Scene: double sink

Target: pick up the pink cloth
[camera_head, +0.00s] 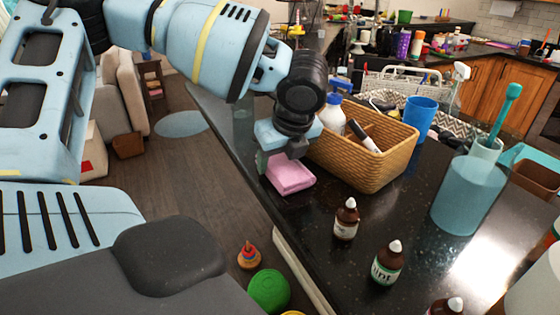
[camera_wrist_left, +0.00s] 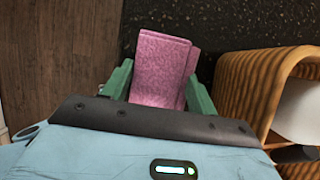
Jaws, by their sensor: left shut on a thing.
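The pink cloth (camera_head: 291,175) is a small folded block at the edge of the black counter, left of the wicker basket. My left gripper (camera_head: 272,160) is over it with its green fingers pointing down. In the left wrist view the cloth (camera_wrist_left: 160,68) lies between the two green fingers (camera_wrist_left: 158,88), which are shut on it. I cannot tell whether the cloth still touches the counter. My right gripper is in neither view.
The wicker basket (camera_head: 372,163) with bottles stands close on the right. Small brown bottles (camera_head: 345,219) stand in front on the counter (camera_head: 320,240). A teal dispenser (camera_head: 468,195) and blue cup (camera_head: 420,118) are further right. Floor lies left of the counter edge.

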